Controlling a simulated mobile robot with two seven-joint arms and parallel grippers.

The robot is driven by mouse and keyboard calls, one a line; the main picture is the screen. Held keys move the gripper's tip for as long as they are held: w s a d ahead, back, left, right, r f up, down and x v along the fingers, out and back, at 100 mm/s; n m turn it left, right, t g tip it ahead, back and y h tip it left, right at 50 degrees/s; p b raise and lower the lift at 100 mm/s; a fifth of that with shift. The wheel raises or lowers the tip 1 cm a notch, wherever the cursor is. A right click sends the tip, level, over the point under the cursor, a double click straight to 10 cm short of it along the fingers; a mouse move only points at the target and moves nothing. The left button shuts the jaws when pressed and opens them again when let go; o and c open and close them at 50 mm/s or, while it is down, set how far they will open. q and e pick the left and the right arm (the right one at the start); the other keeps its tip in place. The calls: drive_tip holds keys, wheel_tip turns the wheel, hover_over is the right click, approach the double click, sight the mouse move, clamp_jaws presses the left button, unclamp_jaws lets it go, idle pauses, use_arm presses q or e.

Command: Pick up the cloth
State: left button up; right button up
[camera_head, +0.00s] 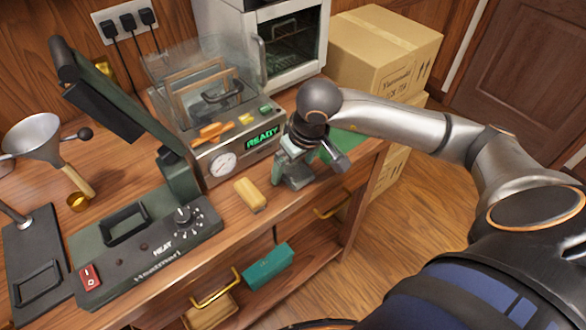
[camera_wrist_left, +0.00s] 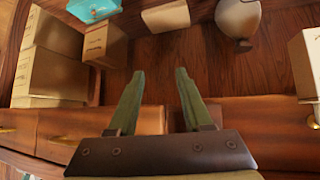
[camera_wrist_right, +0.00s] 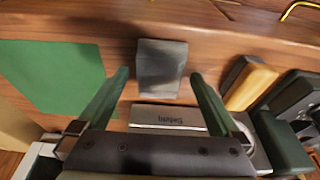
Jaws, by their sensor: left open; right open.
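My left gripper (camera_wrist_left: 159,73) is open and empty in the left wrist view. It is outside the head view.
A wooden-topped brush (camera_head: 250,195) lies nearby on the bench. The machine with the READY display (camera_head: 240,150) stands behind, and the heat sealer (camera_head: 145,255) is to the left. Cardboard boxes (camera_head: 385,48) stand beyond the bench end.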

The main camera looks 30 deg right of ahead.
drive_tip(key=c, duration=1.4)
drive_tip(key=shift+o, duration=0.2)
drive_tip(key=shift+r, duration=0.15)
drive_tip(key=shift+r, duration=0.55)
use_arm(q)
drive_tip(key=w+d+f+b, duration=0.1)
drive_tip(key=d+f+b, duration=0.2)
drive_tip(key=f+b, duration=0.2)
drive_tip(key=shift+w+m+h+b, duration=0.3)
drive_tip(key=shift+w+h+b, duration=0.1)
drive_tip(key=shift+b, duration=1.2)
use_arm(e)
drive_tip(key=s+a+r, duration=0.2)
drive_tip(key=s+r, duration=0.9)
drive_tip(key=s, duration=0.2)
drive_tip(key=shift+s+r, duration=0.3)
drive_tip(key=shift+s, duration=0.1)
